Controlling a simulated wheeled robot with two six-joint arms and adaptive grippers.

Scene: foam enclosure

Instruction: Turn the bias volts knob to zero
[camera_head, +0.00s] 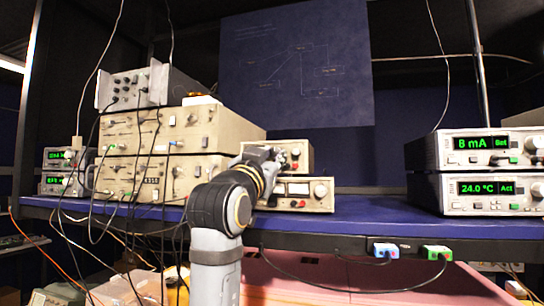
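Two small beige instruments stand stacked at the middle of the blue shelf, an upper box (304,153) with red and dark knobs and a lower box (310,205) with a meter and a round pale knob (320,190). Labels are too small to read, so I cannot tell which knob is bias volts. My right arm rises from below, and my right gripper (264,158) is at the left part of these boxes, partly covering their fronts. Its fingers are too small and overlapped to tell whether they are open or touching a knob. My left gripper is not in view.
Large beige units (150,168) with many cables stand at the left, a grey box (135,88) on top. Two display units (490,150) stand at the right. The blue shelf (375,215) is clear between; its front edge carries blue and green connectors (436,252) with a hanging cable.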

